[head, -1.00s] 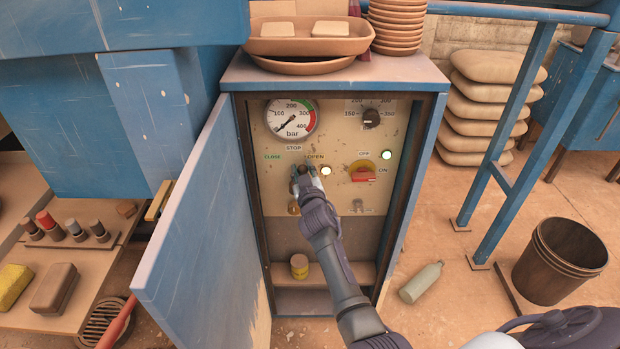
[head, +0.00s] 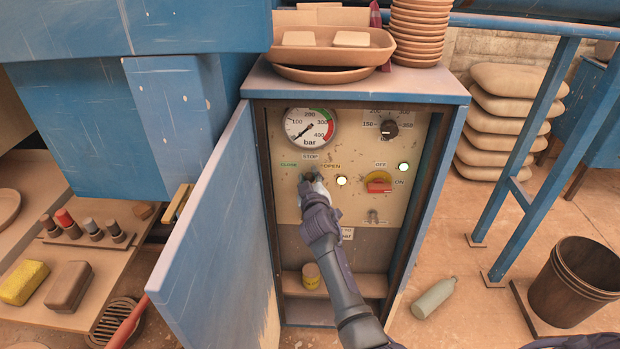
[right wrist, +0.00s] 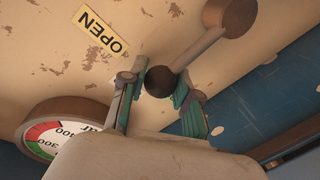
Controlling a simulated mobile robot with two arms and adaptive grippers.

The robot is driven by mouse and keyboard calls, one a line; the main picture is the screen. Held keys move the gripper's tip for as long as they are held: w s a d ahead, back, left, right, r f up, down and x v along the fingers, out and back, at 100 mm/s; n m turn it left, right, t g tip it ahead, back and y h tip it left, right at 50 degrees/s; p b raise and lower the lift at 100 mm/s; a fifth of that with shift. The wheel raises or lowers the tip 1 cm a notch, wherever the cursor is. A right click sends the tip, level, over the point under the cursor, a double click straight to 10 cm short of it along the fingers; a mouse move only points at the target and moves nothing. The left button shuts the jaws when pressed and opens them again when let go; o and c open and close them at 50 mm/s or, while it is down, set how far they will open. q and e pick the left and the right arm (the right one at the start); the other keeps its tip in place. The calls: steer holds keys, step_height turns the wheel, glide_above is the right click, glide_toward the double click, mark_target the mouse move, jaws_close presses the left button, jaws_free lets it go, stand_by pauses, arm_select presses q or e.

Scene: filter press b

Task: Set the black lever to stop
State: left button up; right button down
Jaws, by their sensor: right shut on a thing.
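The black lever's round knob (right wrist: 160,82) sits between the teal pads of my right gripper (right wrist: 158,95), which is shut on it. Its metal arm rises from there to a brown hub (right wrist: 230,15) in the right wrist view. In the head view my right gripper (head: 313,184) is at the panel, just below the STOP label (head: 311,157), between CLOSE (head: 289,166) and OPEN (head: 331,167). There it hides most of the lever, and I cannot tell which label the lever points to. My left gripper is not in view.
The panel (head: 290,210) is inside an open cabinet, with its blue door (head: 215,220) swung out left. A pressure gauge (head: 309,127), a lit lamp (head: 341,181) and a red switch (head: 378,187) are near my gripper.

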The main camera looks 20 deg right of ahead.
steer(key=c, duration=0.8)
jaws_free()
steer(key=v, duration=1.2)
